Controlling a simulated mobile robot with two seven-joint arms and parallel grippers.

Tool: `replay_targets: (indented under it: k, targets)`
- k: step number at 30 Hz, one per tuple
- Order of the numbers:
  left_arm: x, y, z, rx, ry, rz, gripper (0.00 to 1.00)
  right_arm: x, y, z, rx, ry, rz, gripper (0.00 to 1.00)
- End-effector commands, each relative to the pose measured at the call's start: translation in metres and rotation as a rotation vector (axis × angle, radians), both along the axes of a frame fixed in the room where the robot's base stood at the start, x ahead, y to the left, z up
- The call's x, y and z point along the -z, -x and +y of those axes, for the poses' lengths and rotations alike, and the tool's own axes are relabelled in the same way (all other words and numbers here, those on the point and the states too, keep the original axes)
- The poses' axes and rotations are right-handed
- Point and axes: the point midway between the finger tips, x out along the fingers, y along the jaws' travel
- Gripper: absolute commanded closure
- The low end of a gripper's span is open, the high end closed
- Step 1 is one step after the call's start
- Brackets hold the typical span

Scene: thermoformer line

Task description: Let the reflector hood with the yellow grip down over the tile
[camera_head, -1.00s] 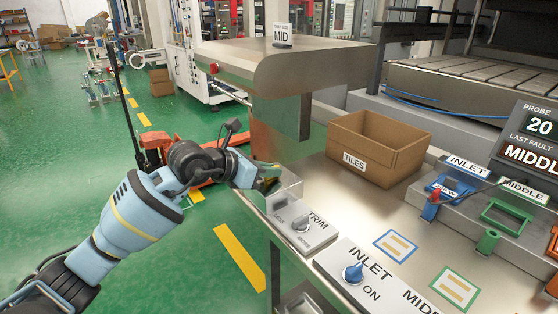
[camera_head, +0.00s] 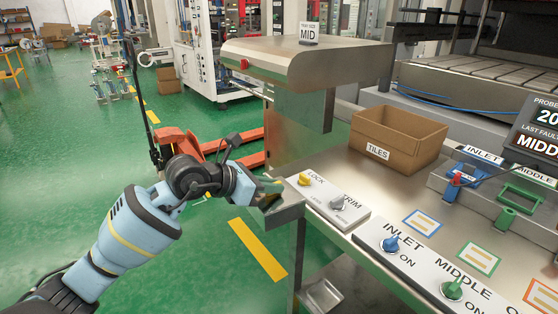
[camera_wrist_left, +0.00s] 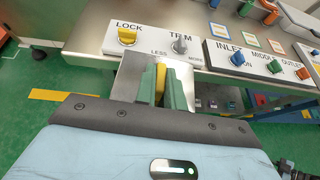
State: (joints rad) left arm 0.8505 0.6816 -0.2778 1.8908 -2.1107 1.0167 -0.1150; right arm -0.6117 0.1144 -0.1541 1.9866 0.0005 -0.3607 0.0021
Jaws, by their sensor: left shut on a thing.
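My left gripper (camera_head: 264,196) is beside the near left edge of the steel counter. In the left wrist view its green fingers (camera_wrist_left: 163,88) are closed on a yellow grip (camera_wrist_left: 161,76). A shiny metal piece, apparently the reflector hood (camera_head: 286,213), is at the fingertips in the head view; in the wrist view its bright face (camera_wrist_left: 130,76) lies behind the fingers. It is beside the LOCK and TRIM panel. I cannot see the tile, or what lies under the hood. My right gripper is not in view.
A large curved steel housing (camera_head: 300,62) with a MID sign overhangs the counter. A cardboard box labelled TILES (camera_head: 398,145) stands behind the LOCK and TRIM panel (camera_head: 322,200). The INLET and MIDDLE knob panel (camera_head: 420,262) is on the right. Green floor lies open at left.

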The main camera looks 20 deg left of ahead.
Motion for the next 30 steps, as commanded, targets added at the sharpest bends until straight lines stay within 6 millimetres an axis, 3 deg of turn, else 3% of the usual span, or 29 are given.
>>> replay_targets:
  k: [9,15,18,23,30]
  targets:
    - [0.044,0.081,-0.026,0.182,0.013,0.014,1.0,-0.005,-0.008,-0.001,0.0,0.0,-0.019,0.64]
    - [0.062,0.137,-0.033,0.285,0.01,-0.001,1.0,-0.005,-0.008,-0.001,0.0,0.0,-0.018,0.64]
    - [0.065,0.154,-0.034,0.314,0.007,-0.011,1.0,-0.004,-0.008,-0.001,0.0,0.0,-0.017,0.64]
    - [0.067,0.167,-0.035,0.335,0.002,-0.019,1.0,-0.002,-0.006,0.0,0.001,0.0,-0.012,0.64]
    - [0.067,0.167,-0.035,0.336,0.002,-0.019,1.0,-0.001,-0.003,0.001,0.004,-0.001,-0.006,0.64]
